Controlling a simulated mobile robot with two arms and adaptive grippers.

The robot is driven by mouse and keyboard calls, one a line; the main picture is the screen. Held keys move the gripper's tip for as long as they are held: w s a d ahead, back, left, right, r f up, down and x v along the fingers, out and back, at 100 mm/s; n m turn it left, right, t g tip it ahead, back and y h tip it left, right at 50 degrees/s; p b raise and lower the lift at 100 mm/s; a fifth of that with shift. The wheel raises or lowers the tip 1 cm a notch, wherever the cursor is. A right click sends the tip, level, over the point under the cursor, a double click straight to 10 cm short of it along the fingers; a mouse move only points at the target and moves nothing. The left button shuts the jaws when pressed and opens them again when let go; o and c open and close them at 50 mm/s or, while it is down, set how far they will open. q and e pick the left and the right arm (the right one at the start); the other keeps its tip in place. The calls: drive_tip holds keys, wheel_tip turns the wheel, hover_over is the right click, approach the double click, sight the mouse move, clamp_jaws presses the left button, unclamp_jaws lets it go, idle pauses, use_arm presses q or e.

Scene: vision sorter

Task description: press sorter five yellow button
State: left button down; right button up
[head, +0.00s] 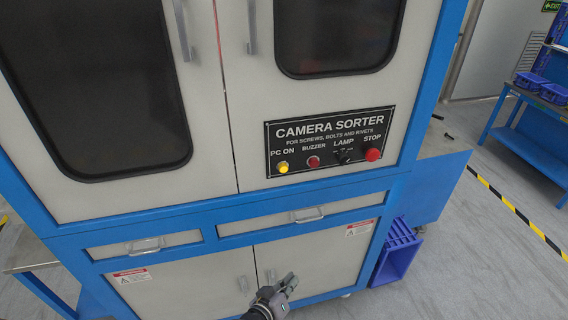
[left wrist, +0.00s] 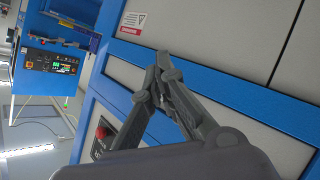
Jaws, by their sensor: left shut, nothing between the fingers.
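The camera sorter's black panel (head: 328,143) is on the cabinet front in the head view. Its yellow button (head: 283,168) is at the lower left of the panel, under the label "PC ON". My left gripper (head: 291,283) is low in front of the lower cabinet doors, well below the yellow button and apart from it. Its fingers are shut and empty. In the left wrist view the gripper (left wrist: 160,65) is in front of the blue frame of a cabinet. The yellow button is not visible there. My right gripper is in neither view.
A red buzzer button (head: 313,162), a black lamp switch (head: 344,156) and a red stop button (head: 373,155) share the panel. Drawer and door handles stick out below. A purple crate (head: 397,252) stands on the floor at right. A blue table (head: 540,97) is farther back.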

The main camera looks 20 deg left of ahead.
sight(283, 168)
use_arm(q)
drive_tip(key=w+r+n+t+p, duration=0.1)
drive_tip(key=w+r+t, duration=0.1)
drive_tip(key=r, duration=1.1)
drive_tip(key=w+r+n+t+p, duration=0.1)
drive_tip(key=w+r+n+t, duration=0.1)
drive_tip(key=r, duration=1)
drive_tip(key=shift+w+a+r+t+h, duration=0.15)
drive_tip(key=shift+w+r+t+h, duration=0.25)
drive_tip(key=shift+t, duration=0.3)
drive_tip(key=w+a+b, duration=0.2)
drive_tip(key=w+a, duration=0.3)
drive_tip(key=w, duration=0.2)
drive_tip(key=shift+w, duration=0.1)
drive_tip(key=shift+w, duration=0.1)
